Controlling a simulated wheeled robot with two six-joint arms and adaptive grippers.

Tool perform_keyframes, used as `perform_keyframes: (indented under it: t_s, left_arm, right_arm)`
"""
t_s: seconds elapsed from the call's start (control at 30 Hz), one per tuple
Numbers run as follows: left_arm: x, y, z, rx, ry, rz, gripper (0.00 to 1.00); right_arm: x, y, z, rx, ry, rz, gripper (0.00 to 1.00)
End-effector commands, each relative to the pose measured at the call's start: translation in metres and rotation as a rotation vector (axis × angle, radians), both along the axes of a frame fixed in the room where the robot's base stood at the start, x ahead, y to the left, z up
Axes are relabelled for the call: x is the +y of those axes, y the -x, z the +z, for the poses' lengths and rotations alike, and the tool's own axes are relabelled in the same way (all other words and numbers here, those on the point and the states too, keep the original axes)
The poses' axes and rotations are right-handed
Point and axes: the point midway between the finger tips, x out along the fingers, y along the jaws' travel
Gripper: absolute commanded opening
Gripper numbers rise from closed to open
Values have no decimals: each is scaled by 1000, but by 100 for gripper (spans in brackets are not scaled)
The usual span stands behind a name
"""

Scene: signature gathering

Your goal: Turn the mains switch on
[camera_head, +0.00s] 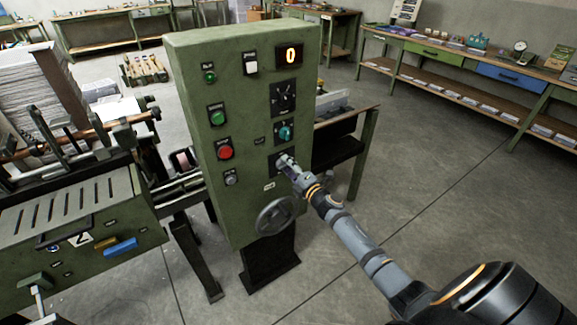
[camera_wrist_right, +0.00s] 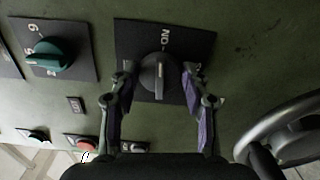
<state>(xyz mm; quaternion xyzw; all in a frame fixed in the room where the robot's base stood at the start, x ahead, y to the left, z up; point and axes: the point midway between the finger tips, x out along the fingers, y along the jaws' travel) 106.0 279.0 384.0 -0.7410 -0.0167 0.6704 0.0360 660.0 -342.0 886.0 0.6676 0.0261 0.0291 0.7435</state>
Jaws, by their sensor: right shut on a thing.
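The green control cabinet (camera_head: 240,130) stands in the middle of the head view. The mains switch, a black rotary knob (camera_wrist_right: 158,76) on a dark square plate (camera_wrist_right: 124,28), is low on its front. A white "ON" mark shows on the plate in the wrist view. My right gripper (camera_head: 287,163) is at this knob; in the wrist view (camera_wrist_right: 159,78) its two fingers stand on either side of it, shut on it. A light line runs along the knob; which position it marks is hard to tell. My left gripper is not in view.
A teal selector knob (camera_head: 284,132) sits above the switch. Green (camera_head: 217,116) and red (camera_head: 225,150) buttons are to the left; the display (camera_head: 290,55) reads 0. A handwheel (camera_head: 276,216) juts out just below. Open floor (camera_head: 440,210) lies to the right.

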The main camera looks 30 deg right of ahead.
Motion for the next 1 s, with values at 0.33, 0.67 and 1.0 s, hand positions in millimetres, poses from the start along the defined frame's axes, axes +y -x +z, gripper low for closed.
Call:
perform_keyframes:
  t_s: [0.33, 0.67, 1.0]
  left_arm:
    - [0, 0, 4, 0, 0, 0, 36]
    - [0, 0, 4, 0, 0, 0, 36]
    - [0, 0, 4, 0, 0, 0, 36]
  right_arm:
    - [0, 0, -1, 9, -110, 0, 15]
    - [0, 0, -1, 10, -125, 0, 15]
    - [0, 0, -1, 11, -124, 0, 69]
